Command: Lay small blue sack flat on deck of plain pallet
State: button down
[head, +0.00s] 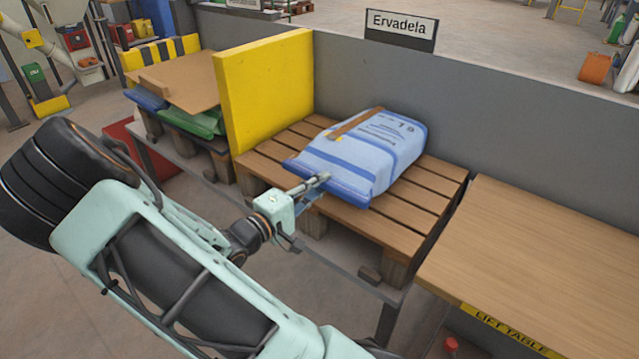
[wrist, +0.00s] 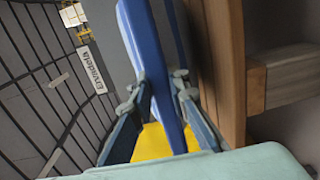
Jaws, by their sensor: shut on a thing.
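The small blue sack (head: 375,155), pale blue with darker blue bands and printing, lies on the slatted deck of a wooden pallet (head: 425,198). It looks flat on the slats, with its near left edge at the deck's front. A brown strip lies across its top. My gripper (head: 318,182) is at that near edge, low over the front of the pallet. In the wrist view my gripper (wrist: 158,98) is shut on the sack's blue edge (wrist: 150,50), which runs between the two fingers.
A yellow panel (head: 265,90) stands left of the pallet, and a grey wall (head: 480,110) with an "Ervadela" sign (head: 401,27) behind it. A lift table (head: 545,260) adjoins at right. Another pallet at left holds sacks under a brown board (head: 185,82).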

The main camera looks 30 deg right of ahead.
jog(key=c, duration=1.8)
grip_release()
jog(key=shift+o, duration=0.2)
jog(key=v, duration=1.2)
jog(key=shift+r, duration=0.1)
